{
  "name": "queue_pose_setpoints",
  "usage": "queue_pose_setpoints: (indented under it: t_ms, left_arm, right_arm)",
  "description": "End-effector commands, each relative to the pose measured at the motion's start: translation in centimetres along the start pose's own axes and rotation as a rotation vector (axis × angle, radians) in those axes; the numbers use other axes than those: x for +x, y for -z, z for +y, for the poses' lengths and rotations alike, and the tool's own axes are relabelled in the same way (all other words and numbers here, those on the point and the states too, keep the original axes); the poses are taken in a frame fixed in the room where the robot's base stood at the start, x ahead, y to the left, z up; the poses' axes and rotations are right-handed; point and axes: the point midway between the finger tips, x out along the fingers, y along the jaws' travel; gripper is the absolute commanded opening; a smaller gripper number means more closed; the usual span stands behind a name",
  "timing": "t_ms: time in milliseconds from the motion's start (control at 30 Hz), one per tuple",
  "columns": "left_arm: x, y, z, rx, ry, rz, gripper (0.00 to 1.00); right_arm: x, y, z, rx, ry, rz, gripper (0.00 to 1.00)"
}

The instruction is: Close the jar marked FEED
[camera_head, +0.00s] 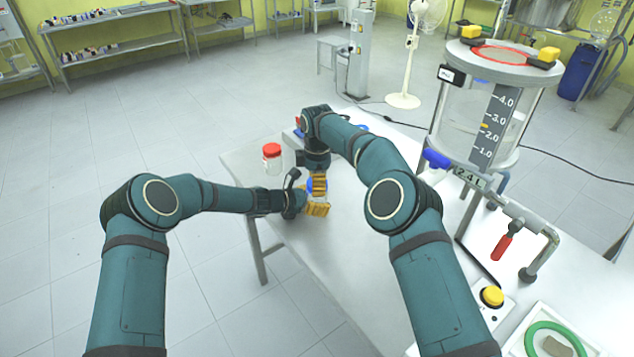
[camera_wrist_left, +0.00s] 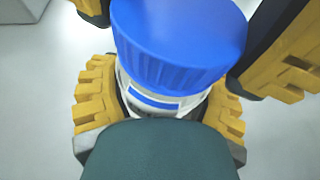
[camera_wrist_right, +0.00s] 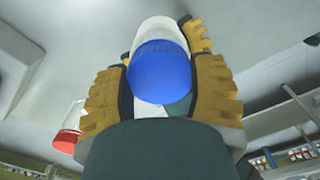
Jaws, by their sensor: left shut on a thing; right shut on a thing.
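A jar with a blue lid is between my two grippers above the table. My left gripper (camera_head: 318,208) is shut on the jar's pale body (camera_wrist_left: 160,98), which has a blue-edged label; no word on it is readable. My right gripper (camera_head: 318,182) has its yellow fingers on either side of the blue lid (camera_wrist_right: 160,75), shut on it. The lid (camera_wrist_left: 180,40) sits over the jar's mouth; I cannot tell how tightly. In the head view the jar is mostly hidden by the fingers.
A clear jar with a red lid (camera_head: 272,151) stands on the white table (camera_head: 350,255) behind my left gripper. A large glass reactor (camera_head: 480,110) stands at the right, with a red-handled valve (camera_head: 503,245), a yellow button (camera_head: 492,296) and a tray with a green ring (camera_head: 552,336).

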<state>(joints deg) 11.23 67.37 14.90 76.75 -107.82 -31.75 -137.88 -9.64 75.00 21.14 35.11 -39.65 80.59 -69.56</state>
Motion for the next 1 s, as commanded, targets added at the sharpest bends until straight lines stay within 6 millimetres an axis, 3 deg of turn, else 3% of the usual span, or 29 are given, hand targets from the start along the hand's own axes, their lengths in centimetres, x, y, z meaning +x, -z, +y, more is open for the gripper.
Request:
queue_pose_setpoints:
  t_ms: [300, 467, 733, 767, 800, 833, 1000]
  left_arm:
    - [-0.01, 0.0, 0.02, 0.0, -0.001, 0.0, 0.0]
    - [-0.01, 0.0, 0.02, 0.0, -0.001, 0.0, 0.0]
    - [-0.01, 0.0, 0.02, 0.0, 0.0, 0.0, 0.0]
    - [-0.01, 0.0, 0.02, 0.0, 0.0, 0.0, 0.0]
    - [-0.01, 0.0, 0.02, 0.0, 0.0, 0.0, 0.0]
    - [-0.01, 0.0, 0.02, 0.0, 0.0, 0.0, 0.0]
    - [0.0, 0.0, 0.01, 0.0, 0.0, 0.0, 0.0]
  right_arm:
    - [-0.02, 0.03, 0.02, 0.517, -0.001, -0.001, 0.15]
    - [0.0, 0.02, 0.03, 0.606, 0.0, 0.001, 0.15]
    - [0.0, 0.02, 0.02, 0.609, 0.0, 0.001, 0.15]
    - [0.0, 0.02, 0.02, 0.609, 0.0, 0.001, 0.68]
    - [0.0, 0.02, 0.02, 0.608, 0.0, 0.001, 0.82]
    - [0.0, 0.02, 0.02, 0.608, 0.0, 0.001, 0.88]
    - [0.01, 0.01, 0.02, 0.608, 0.0, 0.001, 0.88]
